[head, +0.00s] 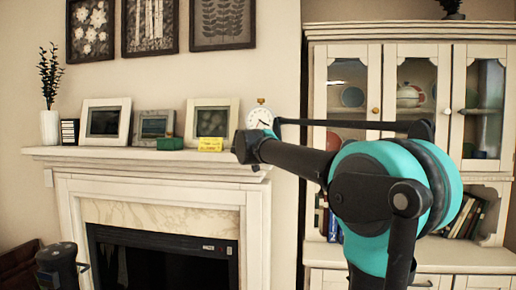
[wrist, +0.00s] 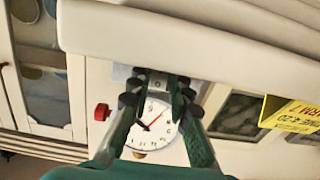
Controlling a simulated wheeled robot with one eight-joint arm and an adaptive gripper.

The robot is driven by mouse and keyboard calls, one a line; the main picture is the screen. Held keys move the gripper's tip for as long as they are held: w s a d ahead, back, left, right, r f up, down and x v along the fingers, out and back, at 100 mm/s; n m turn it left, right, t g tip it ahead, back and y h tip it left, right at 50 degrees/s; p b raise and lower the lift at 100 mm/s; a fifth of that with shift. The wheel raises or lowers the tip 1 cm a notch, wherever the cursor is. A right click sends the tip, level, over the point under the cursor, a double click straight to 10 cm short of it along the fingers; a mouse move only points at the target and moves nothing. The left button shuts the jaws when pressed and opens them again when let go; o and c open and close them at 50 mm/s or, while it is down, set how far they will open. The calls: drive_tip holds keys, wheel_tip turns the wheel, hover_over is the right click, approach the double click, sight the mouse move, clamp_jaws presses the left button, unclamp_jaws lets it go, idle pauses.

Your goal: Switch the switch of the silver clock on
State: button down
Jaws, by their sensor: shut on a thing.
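The silver clock (head: 259,118) stands at the right end of the mantel, with a round white face and a gold knob on top. In the wrist view its face (wrist: 157,122) appears upside down, with dark and red hands. A red knob (wrist: 101,112) sticks out at its side. My gripper (wrist: 158,88) has its two fingers on either side of the clock's lower part, closed on it near the grey base. In the head view my arm hides the clock's lower part, and the fingertips are not clear. I cannot make out the switch's state.
The mantel (head: 130,153) also holds picture frames, a green box (head: 170,143) and a yellow box (head: 210,144), which shows in the wrist view too (wrist: 290,113). A glass-door cabinet (head: 400,75) stands to the right.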

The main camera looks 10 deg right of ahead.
drive_tip(key=c, duration=1.4)
unclamp_jaws()
drive_tip(key=shift+s, duration=0.1)
drive_tip(key=v, duration=1.2)
drive_tip(key=shift+f, duration=0.1)
